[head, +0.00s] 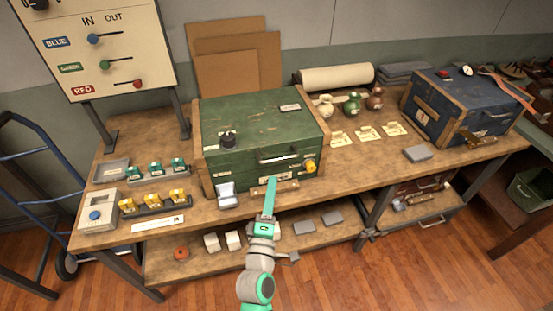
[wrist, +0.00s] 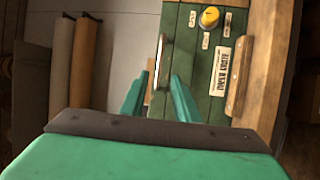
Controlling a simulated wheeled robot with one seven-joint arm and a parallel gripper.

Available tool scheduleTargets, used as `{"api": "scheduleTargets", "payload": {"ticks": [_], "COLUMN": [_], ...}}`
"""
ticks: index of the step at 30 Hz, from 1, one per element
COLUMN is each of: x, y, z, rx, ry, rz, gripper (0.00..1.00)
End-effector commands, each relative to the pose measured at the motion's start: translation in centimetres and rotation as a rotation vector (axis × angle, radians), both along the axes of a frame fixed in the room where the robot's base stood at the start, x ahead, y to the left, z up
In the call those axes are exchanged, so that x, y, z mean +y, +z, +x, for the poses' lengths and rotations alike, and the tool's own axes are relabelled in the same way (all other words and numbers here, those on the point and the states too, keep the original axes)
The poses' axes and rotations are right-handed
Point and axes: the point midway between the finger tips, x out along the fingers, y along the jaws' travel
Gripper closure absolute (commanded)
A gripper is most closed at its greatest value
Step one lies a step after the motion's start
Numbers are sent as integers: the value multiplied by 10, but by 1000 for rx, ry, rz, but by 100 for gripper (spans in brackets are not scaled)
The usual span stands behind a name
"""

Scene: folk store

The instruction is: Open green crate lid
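The green crate (head: 225,172) stands on the workbench with its lid (head: 255,115) down. A metal handle (head: 279,158) runs along the lid's front edge; it also shows upright in the wrist view (wrist: 159,62). A yellow knob (head: 310,166) is on the front, right of the handle, and appears in the wrist view (wrist: 209,17). My gripper (head: 272,180) is in front of the crate, below the handle. In the wrist view its green fingers (wrist: 160,76) are apart with nothing held, and the handle lies beyond their tips. I see no contact with the handle.
A black knob (head: 228,139) sits on the lid. A blue crate (head: 450,112) stands at right. An IN/OUT panel (head: 100,45) is at left.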

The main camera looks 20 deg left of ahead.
Motion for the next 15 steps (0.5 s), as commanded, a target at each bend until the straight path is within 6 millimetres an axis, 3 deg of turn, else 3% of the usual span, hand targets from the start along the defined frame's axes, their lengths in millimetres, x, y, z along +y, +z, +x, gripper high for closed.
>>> {"api": "scheduleTargets", "payload": {"ticks": [5,15], "x": [3,13], "y": [4,13], "z": [13,63], "rx": [-6,-5], "ry": [-2,-1], "rz": [-6,-3], "gripper": [72,72]}}
